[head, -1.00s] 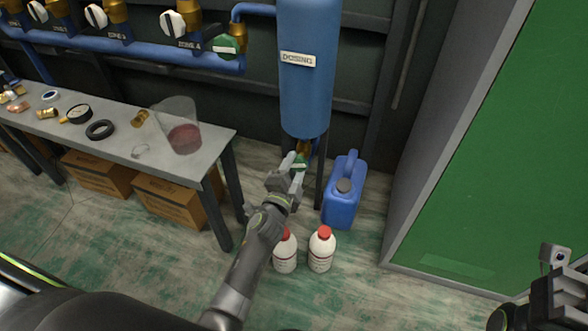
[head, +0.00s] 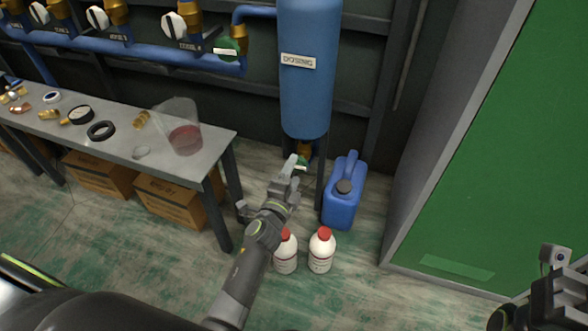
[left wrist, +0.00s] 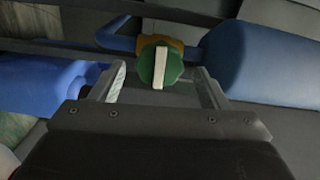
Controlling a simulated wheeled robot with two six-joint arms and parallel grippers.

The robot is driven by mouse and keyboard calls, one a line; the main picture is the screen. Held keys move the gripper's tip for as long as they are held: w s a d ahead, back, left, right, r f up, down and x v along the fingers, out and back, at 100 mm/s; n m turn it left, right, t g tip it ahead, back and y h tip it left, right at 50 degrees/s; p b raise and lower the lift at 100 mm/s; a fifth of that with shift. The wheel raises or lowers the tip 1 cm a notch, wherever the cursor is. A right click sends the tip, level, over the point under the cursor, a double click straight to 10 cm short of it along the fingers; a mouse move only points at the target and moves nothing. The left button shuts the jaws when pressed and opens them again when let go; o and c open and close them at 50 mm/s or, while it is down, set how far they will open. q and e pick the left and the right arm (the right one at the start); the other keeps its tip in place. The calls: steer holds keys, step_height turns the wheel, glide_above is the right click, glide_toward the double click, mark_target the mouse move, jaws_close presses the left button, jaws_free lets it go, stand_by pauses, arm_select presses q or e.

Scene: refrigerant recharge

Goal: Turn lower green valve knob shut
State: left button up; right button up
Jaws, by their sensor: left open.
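The lower green valve knob (left wrist: 172,68) has a pale bar handle across its face, standing nearly upright in the left wrist view. It sits on a brass valve (left wrist: 150,48) below the blue dosing tank (head: 305,85). In the head view the knob (head: 303,161) is small and partly hidden by my fingers. My left gripper (left wrist: 162,78) is open, with one finger on each side of the knob and visible gaps to it. In the head view my left gripper (head: 294,176) is just below the tank. My right gripper (head: 562,300) is at the lower right; its jaws are unclear.
A blue jerrycan (head: 342,205) stands right of the valve. Two white bottles with red caps (head: 320,255) stand on the floor near my left arm. A grey workbench (head: 120,140) is at left. Another green knob (head: 226,49) is on the upper pipe.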

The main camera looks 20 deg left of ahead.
arm_select(q)
steer(key=shift+s+a+p, duration=0.1)
steer(key=shift+s+p, duration=0.35)
steer(key=shift+s, duration=2.25)
